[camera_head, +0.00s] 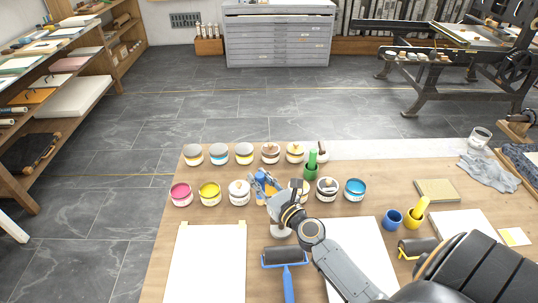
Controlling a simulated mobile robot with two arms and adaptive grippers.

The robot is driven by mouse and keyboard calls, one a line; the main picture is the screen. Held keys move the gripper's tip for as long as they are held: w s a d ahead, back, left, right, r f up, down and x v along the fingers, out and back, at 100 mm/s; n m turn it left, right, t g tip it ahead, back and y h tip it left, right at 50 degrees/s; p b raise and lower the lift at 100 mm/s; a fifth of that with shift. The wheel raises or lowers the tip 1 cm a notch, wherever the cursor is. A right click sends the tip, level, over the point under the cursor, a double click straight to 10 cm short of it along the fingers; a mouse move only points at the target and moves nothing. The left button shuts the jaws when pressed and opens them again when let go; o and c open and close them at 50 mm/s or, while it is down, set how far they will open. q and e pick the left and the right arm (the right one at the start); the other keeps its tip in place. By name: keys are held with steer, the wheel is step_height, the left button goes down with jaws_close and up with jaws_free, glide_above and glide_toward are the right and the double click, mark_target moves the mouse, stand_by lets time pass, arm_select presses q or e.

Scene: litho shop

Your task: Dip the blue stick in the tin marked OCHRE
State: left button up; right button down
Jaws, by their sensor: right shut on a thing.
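My right gripper (265,187) is shut on the blue stick (261,176) above the front row of tins. The gripper hides most of the stick and whatever is right below it, so I cannot tell whether the stick touches a tin. Tins stand in two rows: pink (180,192), yellow (209,192), white (239,191) and blue (355,188) ones show in the front row. Several lidded tins, such as one with a yellow band (244,152), stand behind. The labels are too small to read, so I cannot pick out OCHRE. My left gripper is out of view.
A blue cup (392,220) stands empty beside a yellow cup (414,217) with a yellow stick. A green cup (310,172) holds a green stick. A blue-handled roller (287,258) lies between white sheets (207,265). A grey cloth (488,172) lies at right.

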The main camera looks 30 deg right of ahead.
steer(key=w+d+r, duration=0.1)
steer(key=w+d, duration=0.5)
steer(key=d, duration=0.1)
arm_select(q)
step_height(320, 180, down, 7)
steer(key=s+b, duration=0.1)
steer(key=b, duration=0.5)
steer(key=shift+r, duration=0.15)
arm_select(e)
steer(key=shift+h, duration=0.5)
step_height(320, 180, down, 6)
steer(key=shift+s+r, duration=0.1)
steer(key=shift+r, duration=0.15)
arm_select(q)
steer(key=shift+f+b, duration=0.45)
steer(key=shift+b, duration=0.25)
arm_select(e)
steer(key=shift+f, duration=0.5)
steer(key=shift+f, duration=0.1)
arm_select(q)
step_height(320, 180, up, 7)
steer(key=p, duration=0.7)
arm_select(e)
step_height(320, 180, up, 7)
steer(key=shift+m, duration=0.3)
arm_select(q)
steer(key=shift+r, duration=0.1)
